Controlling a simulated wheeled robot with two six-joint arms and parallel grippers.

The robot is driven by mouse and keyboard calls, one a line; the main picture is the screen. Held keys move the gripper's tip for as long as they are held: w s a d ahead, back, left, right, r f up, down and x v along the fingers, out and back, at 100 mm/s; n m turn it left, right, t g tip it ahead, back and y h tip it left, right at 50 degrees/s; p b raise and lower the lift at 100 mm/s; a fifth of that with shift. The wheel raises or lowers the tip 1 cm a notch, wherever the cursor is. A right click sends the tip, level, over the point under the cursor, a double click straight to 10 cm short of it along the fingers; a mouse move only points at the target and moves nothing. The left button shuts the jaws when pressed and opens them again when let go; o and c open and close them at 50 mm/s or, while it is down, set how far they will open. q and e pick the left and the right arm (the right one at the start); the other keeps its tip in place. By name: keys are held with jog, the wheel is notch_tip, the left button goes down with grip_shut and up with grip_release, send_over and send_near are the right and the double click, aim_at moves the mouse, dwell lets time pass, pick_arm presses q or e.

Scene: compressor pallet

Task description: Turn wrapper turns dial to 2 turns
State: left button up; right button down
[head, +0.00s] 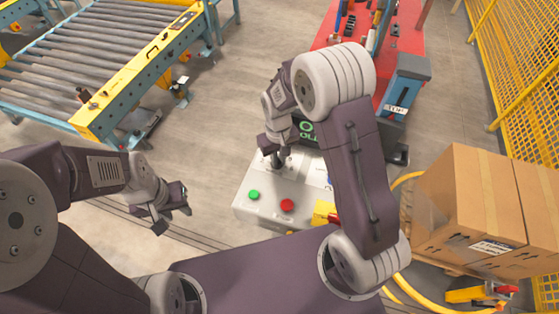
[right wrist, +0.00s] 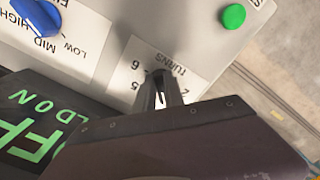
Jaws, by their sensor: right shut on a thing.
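The turns dial (right wrist: 160,78) is on the pale control panel (head: 250,213). In the right wrist view it is mostly hidden by my right gripper (right wrist: 160,92), whose fingers are shut around it. Its printed label (right wrist: 135,70) reads TURNS, with the digits 2, 5 and 6 showing; where the pointer stands cannot be read. In the head view my right gripper (head: 278,160) reaches down to the top of the panel, and the dial is hidden there. My left gripper (head: 172,207) is open and empty, left of the panel, away from it.
The panel has a green button (head: 254,195), a red button (head: 287,205) and a blue knob (right wrist: 38,15) marked HIGH, MID, LOW. A black display with green letters (right wrist: 30,130) adjoins it. A roller conveyor (head: 75,55) stands left; cardboard boxes (head: 475,205) stand right.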

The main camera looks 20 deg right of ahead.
jog(key=shift+w+r+n, duration=0.15)
jog(key=shift+r+n, duration=0.05)
jog(key=shift+n, duration=0.2)
jog(key=n+p, duration=0.1)
jog(key=n, duration=0.3)
jog(key=shift+d, duration=0.15)
jog(key=n, duration=0.3)
jog(key=shift+f, duration=0.15)
jog(key=shift+n, duration=0.3)
jog(key=shift+s+f+n, duration=0.15)
jog(key=shift+s+n, duration=0.05)
jog(key=shift+n, duration=0.1)
